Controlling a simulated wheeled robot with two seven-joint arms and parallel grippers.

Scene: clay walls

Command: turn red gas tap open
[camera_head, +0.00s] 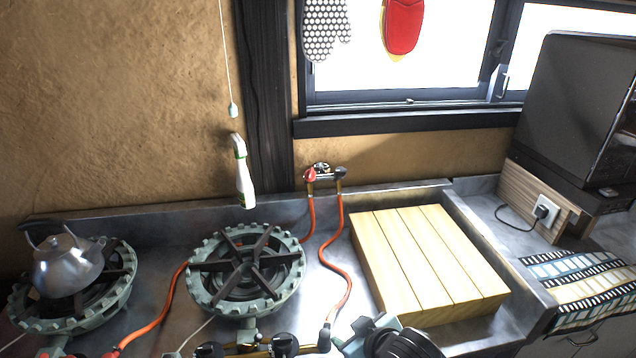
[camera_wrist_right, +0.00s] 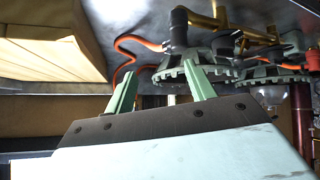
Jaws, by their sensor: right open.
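The red gas tap (camera_head: 311,175) is a small red handle on a brass valve fitting low on the clay wall, behind the counter. A black tap (camera_head: 340,173) sits just to its right. My right gripper (camera_head: 372,335) is at the bottom edge of the head view, in front of the wooden board and well apart from the tap. In the right wrist view my right gripper (camera_wrist_right: 160,88) shows two green fingers spread apart with nothing between them. I cannot make out the red tap in that view. My left gripper is not in view.
Orange hoses (camera_head: 335,278) run down from the taps. A gas burner (camera_head: 245,270) stands left of them, and a kettle (camera_head: 66,265) sits on another burner. A wooden board (camera_head: 425,262) lies to the right. A white bottle (camera_head: 243,175) shows near the wall, left of the taps.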

